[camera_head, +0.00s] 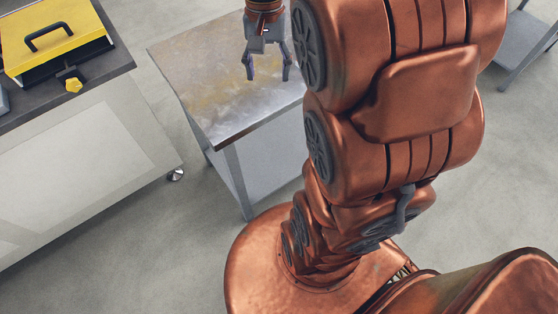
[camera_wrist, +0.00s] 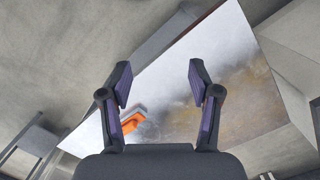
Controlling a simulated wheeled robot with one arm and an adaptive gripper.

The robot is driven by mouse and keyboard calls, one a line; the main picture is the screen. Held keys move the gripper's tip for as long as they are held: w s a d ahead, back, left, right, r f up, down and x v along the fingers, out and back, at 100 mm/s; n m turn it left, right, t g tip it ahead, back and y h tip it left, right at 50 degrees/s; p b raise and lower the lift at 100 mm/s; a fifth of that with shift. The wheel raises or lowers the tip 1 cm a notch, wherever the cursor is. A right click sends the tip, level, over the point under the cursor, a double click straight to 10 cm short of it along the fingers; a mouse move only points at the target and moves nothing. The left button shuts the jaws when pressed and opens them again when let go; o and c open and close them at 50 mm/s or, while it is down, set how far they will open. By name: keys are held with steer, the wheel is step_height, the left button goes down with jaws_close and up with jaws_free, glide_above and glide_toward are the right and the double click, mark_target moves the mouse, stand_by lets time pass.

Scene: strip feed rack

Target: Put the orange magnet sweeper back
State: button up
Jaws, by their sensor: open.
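The orange magnet sweeper (camera_wrist: 132,122) lies on the metal table (camera_wrist: 222,50) in the wrist view, left of the middle. Its orange part shows beside a grey part, and my left finger covers some of it. In the head view the sweeper does not show; my arm hides part of the table (camera_head: 200,75). My gripper (camera_head: 267,77) hangs over this table with its fingers apart and nothing between them. In the wrist view my gripper (camera_wrist: 160,82) is also open and empty, with the sweeper off to the left, not between the fingertips.
A dark-topped bench (camera_head: 105,66) stands at the left with a yellow box with a black handle (camera_head: 55,55) on it. Another grey table (camera_head: 520,50) is at the far right. Bare floor (camera_head: 150,220) separates the bench and the metal table.

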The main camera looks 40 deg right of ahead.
steer(key=s+a+f+n, duration=0.2)
steer(key=s+a+n, duration=0.2)
steer(key=s, duration=0.4)
steer(key=s+a+f+n, duration=0.3)
steer(key=s+a, duration=0.3)
steer(key=s, duration=0.3)
steer(key=shift+s+n+g+h, duration=0.2)
steer(key=shift+n+g+h, duration=0.1)
steer(key=shift+n, duration=0.3)
steer(key=shift+a, duration=0.1)
step_height(320, 180, up, 4)
steer(key=p, duration=0.4)
steer(key=shift+r, duration=0.15)
